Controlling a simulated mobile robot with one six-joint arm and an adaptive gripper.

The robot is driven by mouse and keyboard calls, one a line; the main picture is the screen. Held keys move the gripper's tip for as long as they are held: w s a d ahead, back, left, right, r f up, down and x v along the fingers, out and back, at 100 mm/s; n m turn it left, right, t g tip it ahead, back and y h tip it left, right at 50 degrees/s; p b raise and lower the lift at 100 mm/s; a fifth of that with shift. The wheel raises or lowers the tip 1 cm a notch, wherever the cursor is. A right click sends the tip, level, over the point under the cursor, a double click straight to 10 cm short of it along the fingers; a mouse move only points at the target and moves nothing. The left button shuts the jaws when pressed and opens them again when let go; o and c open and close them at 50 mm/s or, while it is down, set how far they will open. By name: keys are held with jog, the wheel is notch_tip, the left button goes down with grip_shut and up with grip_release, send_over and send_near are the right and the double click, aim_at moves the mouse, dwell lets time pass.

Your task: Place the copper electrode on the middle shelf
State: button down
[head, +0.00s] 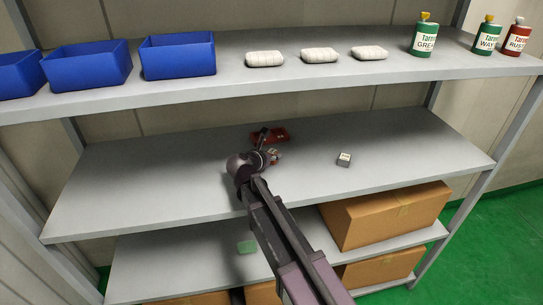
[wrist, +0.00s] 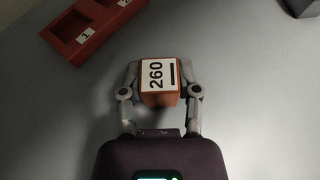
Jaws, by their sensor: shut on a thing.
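The copper electrode (wrist: 160,98) is a small orange-brown block with a white top label reading 260. My gripper (wrist: 160,82) is shut on it, with one finger on each side. In the head view my gripper (head: 272,156) is low over the middle shelf (head: 130,180), near the shelf's centre. My wrist partly hides the electrode there. I cannot tell whether the block touches the shelf surface.
A red holder with numbered pockets (head: 277,136) lies just behind my gripper; it also shows in the wrist view (wrist: 100,38). A small grey block (head: 344,160) stands to the right. The shelf's left side is clear. Blue bins (head: 178,58) stand above, cardboard boxes (head: 385,216) below.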

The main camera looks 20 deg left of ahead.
jog(key=shift+f, duration=0.1)
jog(key=shift+c, duration=1.7)
grip_release()
jog(key=shift+r, duration=0.2)
jog(key=p+v, duration=0.4)
jog(key=v, duration=0.6)
jog(key=shift+s+r, duration=0.1)
jog(key=shift+s, duration=0.1)
jog(key=shift+p+v, duration=0.3)
jog(key=shift+v, duration=0.45)
